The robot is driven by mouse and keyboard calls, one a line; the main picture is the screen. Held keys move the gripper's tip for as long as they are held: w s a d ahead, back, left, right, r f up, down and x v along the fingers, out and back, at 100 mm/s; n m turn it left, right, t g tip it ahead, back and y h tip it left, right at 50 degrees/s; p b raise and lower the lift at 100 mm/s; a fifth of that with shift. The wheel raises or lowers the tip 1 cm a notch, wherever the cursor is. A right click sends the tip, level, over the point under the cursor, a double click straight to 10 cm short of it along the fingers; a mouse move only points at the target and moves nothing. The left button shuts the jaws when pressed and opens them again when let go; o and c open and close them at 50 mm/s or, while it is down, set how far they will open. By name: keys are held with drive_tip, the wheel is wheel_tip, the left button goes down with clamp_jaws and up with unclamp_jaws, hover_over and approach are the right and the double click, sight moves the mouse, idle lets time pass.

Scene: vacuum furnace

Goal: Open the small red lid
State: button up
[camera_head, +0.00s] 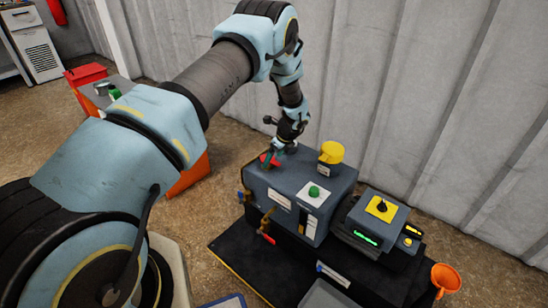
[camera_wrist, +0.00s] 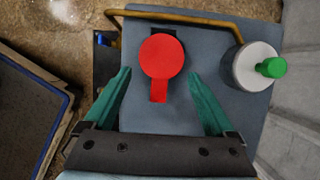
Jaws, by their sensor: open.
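The small red lid (camera_wrist: 161,57) is a flat round disc with a short tab pointing toward my gripper. It lies over a dark patch on a blue-grey top surface. It looks closed. In the head view, the red lid (camera_head: 268,160) is partly hidden by my gripper, near the left edge of the blue-grey box (camera_head: 335,170). My gripper (camera_wrist: 160,74) is open, with a green finger on each side of the lid's tab and nothing between them that it grips. I cannot tell the exact height of the fingertips above the lid.
A brass rail (camera_wrist: 185,17) runs beyond the lid. A pale round piece with a green knob (camera_wrist: 272,67) stands to its right. A control unit (camera_head: 378,215) and orange funnel (camera_head: 445,277) stand to the right.

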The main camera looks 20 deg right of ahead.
clamp_jaws()
idle(0.8)
